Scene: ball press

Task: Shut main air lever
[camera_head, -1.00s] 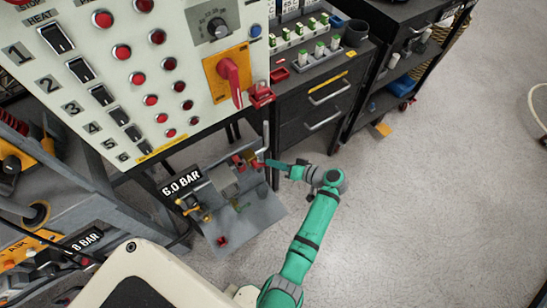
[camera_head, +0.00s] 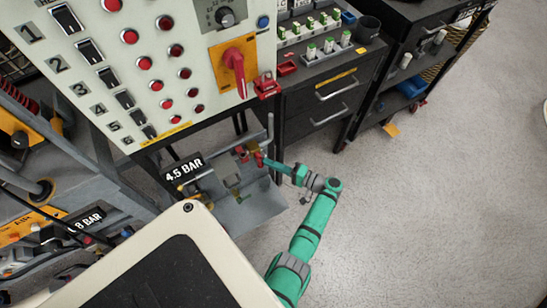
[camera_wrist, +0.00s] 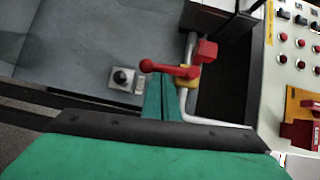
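In the wrist view a red lever (camera_wrist: 172,68) with a ball end lies across a yellow valve body (camera_wrist: 186,78) on a pale pipe (camera_wrist: 188,110). The lever points left, crosswise to the pipe. My gripper (camera_wrist: 161,85) shows as two narrow teal fingers pressed together, with their tips at the lever's underside; I cannot tell whether they touch it. In the head view my gripper (camera_head: 268,162) reaches left to the red lever (camera_head: 258,158) beside the upright pipe (camera_head: 270,128). A black sign (camera_head: 184,173) next to it reads 4.5 BAR.
The control panel (camera_head: 180,12), with red lamps, black switches and a red rotary handle (camera_head: 236,70), stands above the valve. A black drawer cabinet (camera_head: 330,90) is behind. The floor (camera_head: 430,220) to the right is clear.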

